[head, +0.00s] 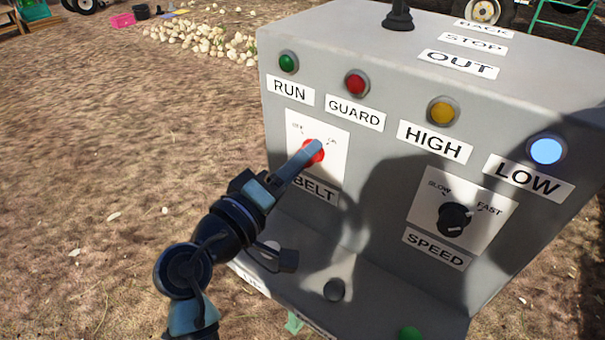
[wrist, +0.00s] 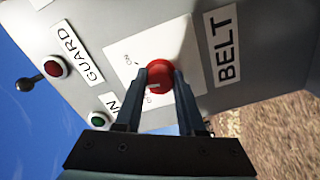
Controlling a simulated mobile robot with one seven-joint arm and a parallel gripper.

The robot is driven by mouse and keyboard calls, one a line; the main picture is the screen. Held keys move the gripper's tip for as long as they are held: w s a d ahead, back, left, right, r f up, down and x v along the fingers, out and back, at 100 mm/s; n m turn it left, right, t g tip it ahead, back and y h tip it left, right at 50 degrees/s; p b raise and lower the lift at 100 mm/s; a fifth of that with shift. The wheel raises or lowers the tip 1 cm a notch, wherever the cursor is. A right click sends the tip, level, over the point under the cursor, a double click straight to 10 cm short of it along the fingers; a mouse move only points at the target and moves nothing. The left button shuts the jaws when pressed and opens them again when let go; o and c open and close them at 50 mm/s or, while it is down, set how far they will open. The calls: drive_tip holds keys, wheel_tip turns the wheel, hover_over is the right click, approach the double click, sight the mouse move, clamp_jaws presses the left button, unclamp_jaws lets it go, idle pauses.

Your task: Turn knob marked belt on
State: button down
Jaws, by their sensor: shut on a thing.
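The belt knob (head: 313,151) is red and sits on a white plate (head: 331,168) above the BELT label (head: 316,189), on the front of the grey control box. The plate has small markings at upper left and upper right; the right one seems to read ON. In the wrist view the red knob (wrist: 160,77) has a white mark near its lower edge. My gripper (head: 316,148) is shut on the knob, with one finger on each side of it in the wrist view (wrist: 160,82). The fingers hide part of the knob and plate.
A black SPEED knob (head: 454,218) is at the right. Green RUN (head: 288,62), red GUARD (head: 356,83), yellow HIGH (head: 442,111) and lit LOW (head: 546,150) lamps line the top. A black lever (head: 398,18) stands on top. Buttons sit on the lower ledge.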

drive_tip(key=shift+f+m+b, duration=0.1)
drive_tip(key=shift+m+b, duration=3.15)
drive_tip(key=shift+m, duration=0.15)
drive_tip(key=c, duration=0.5)
unclamp_jaws()
drive_tip(key=shift+s, duration=0.1)
drive_tip(key=v, duration=1.3)
